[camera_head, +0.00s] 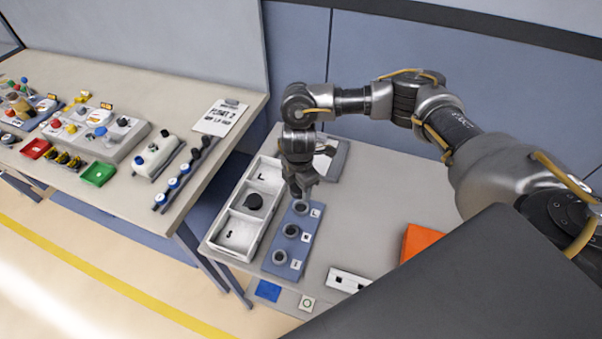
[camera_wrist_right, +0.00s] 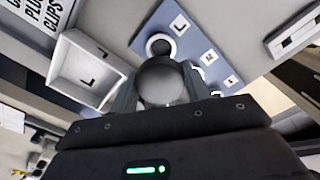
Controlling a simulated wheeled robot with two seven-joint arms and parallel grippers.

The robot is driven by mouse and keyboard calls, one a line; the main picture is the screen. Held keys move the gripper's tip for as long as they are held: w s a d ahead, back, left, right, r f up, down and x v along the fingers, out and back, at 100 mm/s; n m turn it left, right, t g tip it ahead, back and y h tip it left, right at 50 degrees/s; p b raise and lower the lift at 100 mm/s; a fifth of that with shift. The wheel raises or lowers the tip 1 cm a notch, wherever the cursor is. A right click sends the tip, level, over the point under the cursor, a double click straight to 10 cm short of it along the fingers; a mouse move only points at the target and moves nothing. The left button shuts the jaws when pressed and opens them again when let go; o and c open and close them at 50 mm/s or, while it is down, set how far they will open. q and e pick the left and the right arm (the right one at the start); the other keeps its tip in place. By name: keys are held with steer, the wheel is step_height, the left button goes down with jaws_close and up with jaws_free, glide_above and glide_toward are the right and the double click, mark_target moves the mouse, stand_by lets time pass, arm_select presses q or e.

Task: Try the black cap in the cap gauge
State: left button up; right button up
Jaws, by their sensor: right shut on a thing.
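The cap gauge (camera_head: 292,240) is a blue block with a row of round sockets and white letter labels. My right gripper (camera_head: 303,190) is over its far, L end. In the right wrist view, the gripper (camera_wrist_right: 158,90) is shut on a rounded cap (camera_wrist_right: 168,80) that looks grey there. The cap is close to the L socket (camera_wrist_right: 160,46) and partly overlaps it in view; I cannot tell whether they touch. A black round thing (camera_head: 254,201) lies in the middle compartment of the white tray. My left gripper is out of view.
The white tray (camera_head: 222,246), with L and S compartments, stands left of the gauge. An orange thing (camera_head: 417,242) and a white slotted block (camera_head: 348,281) are to the right. A bench (camera_head: 75,85) with several parts stands at left. The table's back right is clear.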

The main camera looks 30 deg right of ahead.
steer(key=shift+s+d+f, duration=0.1)
stand_by(0.5)
steer(key=shift+d+p, duration=0.1)
steer(key=shift+p, duration=0.3)
steer(key=shift+f+b, duration=1.85)
steer(key=shift+f, duration=0.8)
steer(key=shift+p, duration=0.5)
steer(key=shift+f+b, duration=0.45)
steer(key=shift+f, duration=0.3)
steer(key=o, duration=1.1)
